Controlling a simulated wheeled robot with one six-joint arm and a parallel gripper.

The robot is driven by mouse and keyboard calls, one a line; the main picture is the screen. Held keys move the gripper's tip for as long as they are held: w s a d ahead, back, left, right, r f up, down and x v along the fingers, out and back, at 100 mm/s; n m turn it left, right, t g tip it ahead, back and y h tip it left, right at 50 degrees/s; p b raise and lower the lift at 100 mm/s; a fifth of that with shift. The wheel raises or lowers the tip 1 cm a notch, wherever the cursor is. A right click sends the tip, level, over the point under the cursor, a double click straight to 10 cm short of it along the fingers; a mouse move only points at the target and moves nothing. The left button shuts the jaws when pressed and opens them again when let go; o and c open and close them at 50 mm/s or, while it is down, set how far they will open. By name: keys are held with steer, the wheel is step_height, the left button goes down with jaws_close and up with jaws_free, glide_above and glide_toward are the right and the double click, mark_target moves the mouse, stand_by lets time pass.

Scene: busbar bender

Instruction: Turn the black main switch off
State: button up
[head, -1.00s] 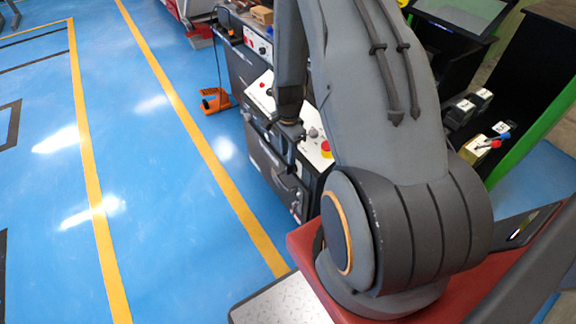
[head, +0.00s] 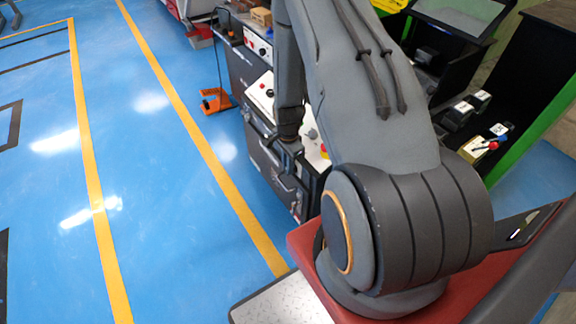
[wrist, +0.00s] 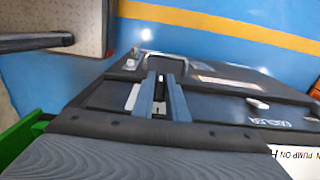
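My gripper (wrist: 161,76) shows in the wrist view with its two grey fingers a narrow gap apart, over the dark machine (wrist: 105,92). A pale plate (wrist: 132,96) shows beside the left finger, and a dark patch shows between the fingers. I cannot make out the black main switch for certain; it may be this dark patch, and the fingers hide much of that spot. I cannot tell whether they touch anything. In the head view my arm reaches down beside the machine's front (head: 262,155), and my gripper is too dark there to read.
A metal handle (wrist: 165,58) stands out from the machine beyond the fingers. A white control panel (head: 262,90) with a red button and an orange foot pedal (head: 215,101) are nearby. Blue floor with yellow lines is clear to the left. A black cabinet (head: 530,65) stands right.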

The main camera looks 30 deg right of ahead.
jaws_close()
steer(key=shift+w+g+b, duration=0.15)
steer(key=shift+g+b, duration=0.15)
steer(key=shift+b, duration=0.15)
steer(key=g+b, duration=0.2)
steer(key=b, duration=0.2)
steer(key=w+g+b, duration=0.1)
steer(key=g+b, duration=0.2)
steer(key=b, duration=0.1)
steer(key=f+g+b, duration=0.1)
steer(key=g+b, duration=0.2)
steer(key=b, duration=0.2)
steer(key=shift+w, duration=0.3)
steer(key=shift+r, duration=0.1)
